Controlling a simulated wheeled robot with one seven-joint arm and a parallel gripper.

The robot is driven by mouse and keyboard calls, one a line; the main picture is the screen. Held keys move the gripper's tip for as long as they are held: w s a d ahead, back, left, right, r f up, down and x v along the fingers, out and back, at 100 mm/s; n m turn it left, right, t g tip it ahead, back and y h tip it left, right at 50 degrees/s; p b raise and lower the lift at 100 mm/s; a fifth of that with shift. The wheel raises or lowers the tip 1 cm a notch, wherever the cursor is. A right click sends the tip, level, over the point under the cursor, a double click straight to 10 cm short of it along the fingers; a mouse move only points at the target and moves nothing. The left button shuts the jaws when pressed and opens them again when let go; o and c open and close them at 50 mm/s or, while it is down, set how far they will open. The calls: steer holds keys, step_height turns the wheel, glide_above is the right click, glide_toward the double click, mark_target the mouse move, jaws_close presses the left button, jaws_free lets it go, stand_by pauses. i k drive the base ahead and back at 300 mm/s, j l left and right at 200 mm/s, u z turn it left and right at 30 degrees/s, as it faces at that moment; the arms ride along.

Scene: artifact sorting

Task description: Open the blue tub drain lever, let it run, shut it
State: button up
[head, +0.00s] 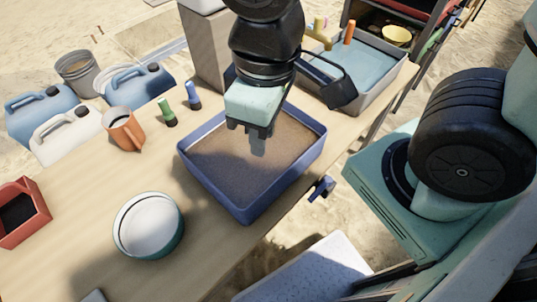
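The blue tub (282,198) sits at the table's right edge, filled with murky brown water or sediment; which of these I cannot tell. Its blue drain lever (322,188) sticks out low on the tub's near right side, past the table edge. My gripper (258,146) hangs over the middle of the tub, pointing down, with its fingers over the brown contents. It is apart from the lever, up and to its left. The fingertips are small and dark, and I cannot make out a gap between them. No held object shows.
A grey tray (389,82) of bluish water stands behind the tub. A round white-lined bowl (149,226), an orange mug (122,129) and small green (167,111) and blue (193,95) bottles stand left. A white speckled surface (310,270) lies below the table edge. Space just right of the lever is open.

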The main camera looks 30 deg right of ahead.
mark_target(328, 180)
steer(key=k+j+z, duration=0.1)
steer(key=k+j, duration=0.3)
steer(key=k, duration=0.15)
steer(key=k+j, duration=0.35)
steer(key=k, duration=0.2)
steer(key=j+z, duration=0.05)
